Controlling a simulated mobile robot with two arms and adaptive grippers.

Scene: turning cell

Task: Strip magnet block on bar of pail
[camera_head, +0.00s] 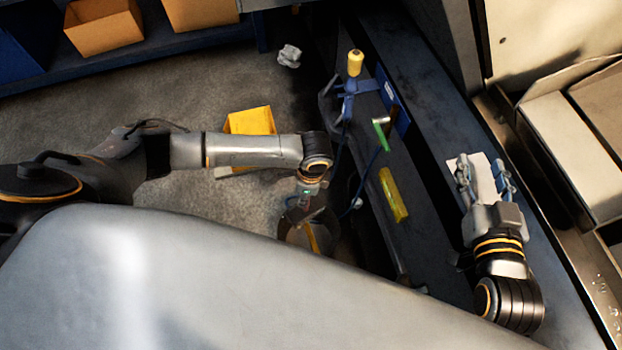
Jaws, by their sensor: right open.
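A dark round container, which looks like the pail (325,234), stands low beside the dark bench, partly hidden by my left arm and my grey body. My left gripper (304,203) points down at its rim; its fingers are small and dark, and I cannot tell whether they touch or hold anything. I cannot make out the magnet block or the bar for certain. My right gripper (483,176) is open above the bench at the right, its two fingers apart over a pale flat sheet (482,168). I see nothing held between them.
The dark bench (430,245) carries a yellow block-like item (393,195), a green-handled tool (381,134) and a blue fixture (350,92) with a yellow knob. A yellow box (250,121) and a crumpled grey rag (289,56) lie on the floor. A metal machine edge borders the right.

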